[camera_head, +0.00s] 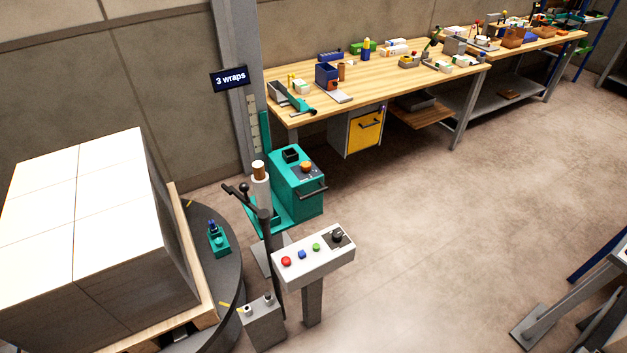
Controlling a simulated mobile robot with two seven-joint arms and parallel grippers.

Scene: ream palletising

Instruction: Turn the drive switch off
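A white control panel (313,257) stands on a grey post in the lower middle. It carries a red button (286,261), a blue button (302,254), a green button (316,247) and a black rotary knob (337,236) on a dark plate at its right end. No label marks any of these as the drive switch, and the knob's setting is too small to read. A teal machine box (298,187) behind it has an orange knob (306,167) on top. Neither of my grippers shows in the head view.
A pallet (197,290) of white reams (75,215) sits on a dark turntable (232,262) at the left. A black lever (262,211) rises beside the panel. A cluttered workbench (380,79) stands behind. The floor right of the panel is clear.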

